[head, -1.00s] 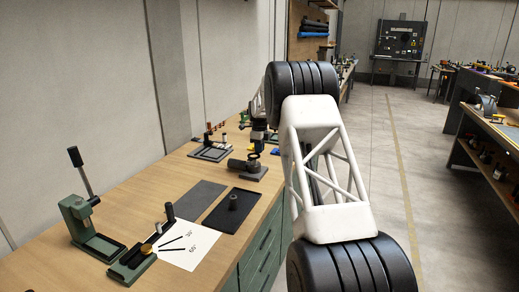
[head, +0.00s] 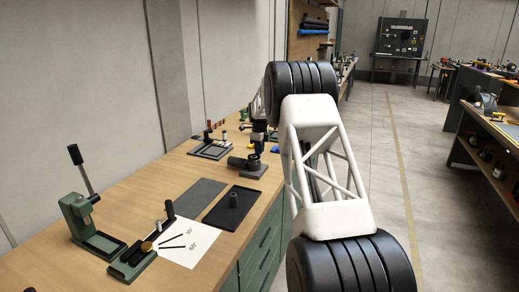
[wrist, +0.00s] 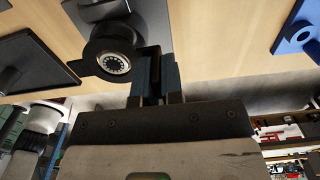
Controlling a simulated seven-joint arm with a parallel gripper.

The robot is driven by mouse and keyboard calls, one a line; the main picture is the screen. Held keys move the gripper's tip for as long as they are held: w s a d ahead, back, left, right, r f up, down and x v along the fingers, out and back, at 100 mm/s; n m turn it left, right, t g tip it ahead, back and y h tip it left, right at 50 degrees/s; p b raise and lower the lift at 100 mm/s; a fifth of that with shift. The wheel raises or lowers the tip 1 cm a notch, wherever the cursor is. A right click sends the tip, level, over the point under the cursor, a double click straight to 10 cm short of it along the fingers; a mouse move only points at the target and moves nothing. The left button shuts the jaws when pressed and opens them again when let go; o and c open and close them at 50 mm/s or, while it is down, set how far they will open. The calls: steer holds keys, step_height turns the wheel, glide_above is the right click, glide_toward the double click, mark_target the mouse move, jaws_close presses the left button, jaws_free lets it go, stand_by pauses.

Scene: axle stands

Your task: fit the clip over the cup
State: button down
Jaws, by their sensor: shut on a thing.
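In the head view my gripper (head: 257,147) is low beside a dark stand (head: 250,173) on the wooden bench. In the wrist view the dark round cup (wrist: 113,64) faces the camera, with a pale ring of dots inside its mouth. My gripper's fingers (wrist: 156,74) are shut on a dark piece, taken to be the clip (wrist: 147,51), right against the cup's right side. The fingers hide most of the clip. I cannot tell whether it sits around the cup or only beside it.
A black tray (head: 215,217) with a grey cylinder (head: 233,199), a grey mat (head: 200,193), a white angle sheet (head: 200,245) and a green lever press (head: 92,232) occupy the near bench. A blue part (wrist: 296,36) lies right of the stand in the wrist view.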

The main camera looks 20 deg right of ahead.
steer(key=shift+f, duration=1.1)
steer(key=c, duration=1.2)
jaws_free()
steer(key=shift+o, duration=0.2)
steer(key=shift+r, duration=0.1)
steer(key=shift+r, duration=3.85)
